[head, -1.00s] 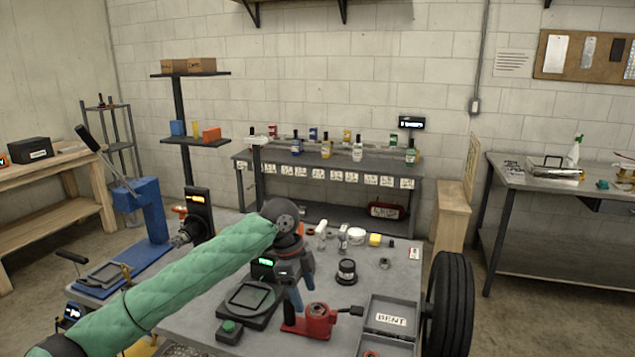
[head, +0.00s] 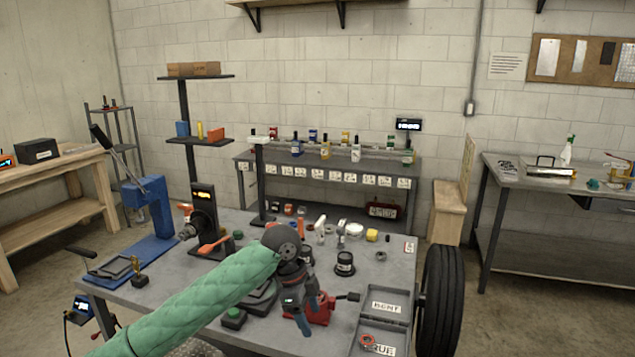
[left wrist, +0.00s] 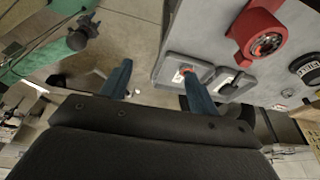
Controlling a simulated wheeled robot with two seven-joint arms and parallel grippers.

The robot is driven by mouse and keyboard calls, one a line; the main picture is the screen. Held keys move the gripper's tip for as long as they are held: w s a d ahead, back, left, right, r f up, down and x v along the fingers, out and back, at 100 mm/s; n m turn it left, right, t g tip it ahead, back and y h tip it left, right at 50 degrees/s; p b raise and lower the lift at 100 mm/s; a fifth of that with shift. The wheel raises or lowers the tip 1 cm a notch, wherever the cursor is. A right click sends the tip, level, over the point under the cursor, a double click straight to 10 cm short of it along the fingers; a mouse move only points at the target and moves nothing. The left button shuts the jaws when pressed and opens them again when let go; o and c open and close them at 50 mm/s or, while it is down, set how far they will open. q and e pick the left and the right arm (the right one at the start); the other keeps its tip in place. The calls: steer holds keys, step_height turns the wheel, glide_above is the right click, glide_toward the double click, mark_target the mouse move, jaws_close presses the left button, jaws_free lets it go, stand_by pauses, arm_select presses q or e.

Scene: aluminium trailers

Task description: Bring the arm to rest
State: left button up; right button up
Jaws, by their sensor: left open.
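My left arm (head: 215,300), in a green quilted sleeve, reaches over the grey workbench (head: 155,295) in the head view. Its gripper (head: 312,308) has two blue fingers, parted and empty, in front of a red round-topped device (head: 322,312), which it partly hides. In the left wrist view the open fingers (left wrist: 156,70) have nothing between them but the floor and the edge of a grey tray. The red device (left wrist: 262,38) lies to their upper right there. I cannot tell how far the fingers are from the bench.
Grey trays (head: 388,305), one labelled BENT, sit at the bench's right end beside a black tyre (head: 443,300). A black-topped round part (head: 344,263) and several small items stand behind the gripper. A blue press (head: 150,210) stands at the left.

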arm_select(q)
steer(key=s+f+n+t+h, duration=0.25)
steer(key=s+f+n, duration=0.55)
steer(key=s+f, duration=0.7)
steer(key=s+a+f+n+t+y, duration=0.1)
steer(key=s+a+f+n+y, duration=0.3)
steer(key=s+a, duration=0.65)
steer(key=s+a+f+n+t+y, duration=0.1)
steer(key=s+a+f+n+y, duration=0.1)
steer(key=s+a+f+n, duration=0.65)
steer(key=s+d+f+m+g, duration=0.1)
steer(key=s+d+f, duration=0.1)
steer(key=f, duration=1.3)
steer(key=s+d+f+g, duration=0.1)
steer(key=s+f, duration=0.3)
steer(key=f, duration=1.2)
steer(key=shift+d+f+m+g+h, duration=0.15)
steer(key=shift+d+m+g+h, duration=0.2)
steer(key=shift+d, duration=0.05)
steer(key=shift+w, duration=0.1)
